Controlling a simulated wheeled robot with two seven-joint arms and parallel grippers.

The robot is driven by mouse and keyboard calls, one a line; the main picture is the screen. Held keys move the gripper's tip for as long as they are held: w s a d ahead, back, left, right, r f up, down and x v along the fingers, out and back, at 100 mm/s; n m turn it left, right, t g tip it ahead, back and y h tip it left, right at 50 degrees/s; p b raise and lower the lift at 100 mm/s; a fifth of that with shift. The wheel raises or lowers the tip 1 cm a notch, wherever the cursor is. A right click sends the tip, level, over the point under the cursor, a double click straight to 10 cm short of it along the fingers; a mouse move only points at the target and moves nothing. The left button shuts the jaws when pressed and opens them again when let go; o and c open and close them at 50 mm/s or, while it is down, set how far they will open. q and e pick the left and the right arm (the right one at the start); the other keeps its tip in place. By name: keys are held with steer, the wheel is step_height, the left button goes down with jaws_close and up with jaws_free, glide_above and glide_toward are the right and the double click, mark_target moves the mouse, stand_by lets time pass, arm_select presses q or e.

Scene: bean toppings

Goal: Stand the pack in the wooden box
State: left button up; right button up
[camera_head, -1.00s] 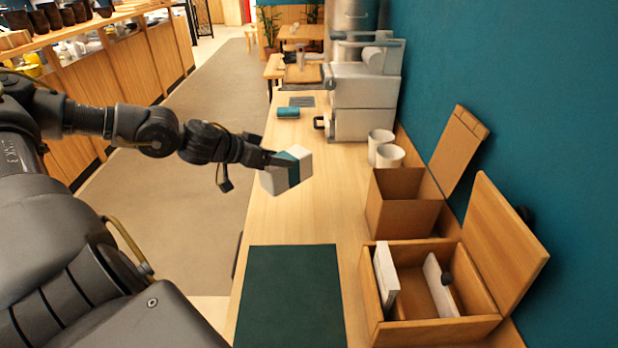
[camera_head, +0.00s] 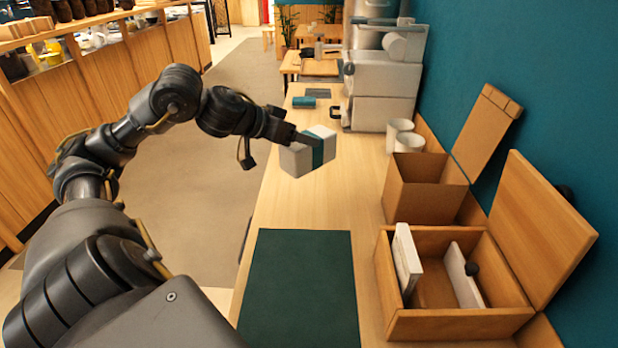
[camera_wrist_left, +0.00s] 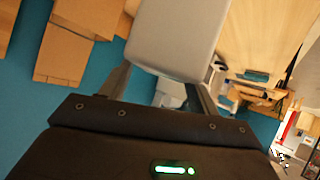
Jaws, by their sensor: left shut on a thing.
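A white pack (camera_head: 300,157) with a teal band is held by my left gripper (camera_head: 312,143), above the counter. In the left wrist view the pack (camera_wrist_left: 178,35) fills the top middle, between the two fingers (camera_wrist_left: 160,88). The open wooden box (camera_head: 455,325) stands at the right front of the counter, its lid tilted back against the wall. My right gripper is not in view.
An open cardboard box (camera_head: 425,190) stands behind the wooden box. White cups (camera_head: 400,136) and a steel machine (camera_head: 380,95) are farther back. A dark green mat (camera_head: 298,290) lies clear at the front. A small teal item (camera_head: 304,102) lies far back.

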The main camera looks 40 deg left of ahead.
arm_select(q)
steer(key=shift+s+a, duration=0.1)
steer(key=shift+a, duration=0.05)
steer(key=shift+w+a, duration=0.2)
steer(key=shift+w+a+f+p, duration=0.15)
steer(key=shift+w+a+f, duration=1.45)
steer(key=shift+f, duration=0.55)
steer(key=shift+w+a+f+p, duration=0.2)
steer(key=shift+w+a+f, duration=1.15)
steer(key=shift+w+f, duration=0.6)
steer(key=shift+w+a+f+p, duration=0.15)
steer(key=shift+w+a+f, duration=1.35)
steer(key=shift+f, duration=0.85)
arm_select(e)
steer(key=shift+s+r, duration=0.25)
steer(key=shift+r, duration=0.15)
arm_select(q)
steer(key=shift+d+f, duration=0.1)
steer(key=o, duration=1.6)
steer(key=shift+c, duration=0.2)
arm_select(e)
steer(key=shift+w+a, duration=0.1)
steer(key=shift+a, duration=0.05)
